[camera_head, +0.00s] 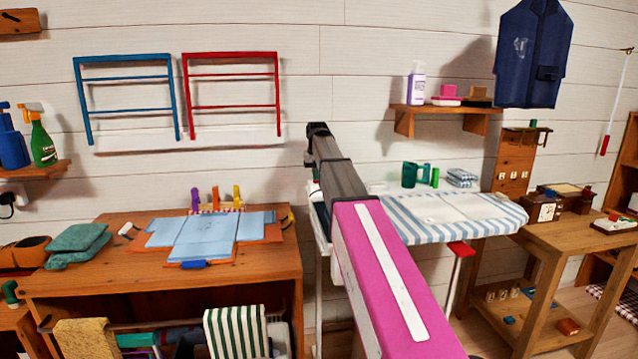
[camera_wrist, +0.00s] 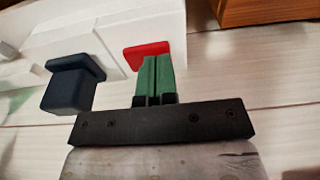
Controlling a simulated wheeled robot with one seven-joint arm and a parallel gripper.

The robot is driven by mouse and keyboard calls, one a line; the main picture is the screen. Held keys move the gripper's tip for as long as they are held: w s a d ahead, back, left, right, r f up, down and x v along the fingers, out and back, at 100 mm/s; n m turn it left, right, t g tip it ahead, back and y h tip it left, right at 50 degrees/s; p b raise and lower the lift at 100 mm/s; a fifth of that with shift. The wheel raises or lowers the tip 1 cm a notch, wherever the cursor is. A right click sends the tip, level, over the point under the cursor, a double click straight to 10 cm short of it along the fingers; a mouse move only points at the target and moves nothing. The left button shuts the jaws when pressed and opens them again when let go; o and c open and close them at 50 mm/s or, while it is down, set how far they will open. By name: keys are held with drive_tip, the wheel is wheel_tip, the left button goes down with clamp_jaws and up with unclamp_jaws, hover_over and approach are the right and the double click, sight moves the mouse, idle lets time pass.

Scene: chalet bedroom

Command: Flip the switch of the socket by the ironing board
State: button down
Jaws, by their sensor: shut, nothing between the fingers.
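In the wrist view, a white socket box (camera_wrist: 110,32) on the wall carries a red switch (camera_wrist: 147,50) and a dark blue plug (camera_wrist: 70,85) to the left of it. My gripper (camera_wrist: 156,62) has its green fingers shut together with nothing between them. The fingertips overlap the lower right part of the red switch in the picture; I cannot tell whether they touch it. In the head view, the ironing board (camera_head: 470,213) with a blue-striped cover stands right of my arm. This socket and my fingers cannot be made out there; my arm covers that area.
A wooden table (camera_head: 130,270) with folded blue cloth stands left of my arm. Another socket with a black plug (camera_head: 7,200) is at the far left. A wooden block (camera_wrist: 255,10) is at the wrist view's top right.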

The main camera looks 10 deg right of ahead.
drive_tip(key=shift+r, duration=3.2)
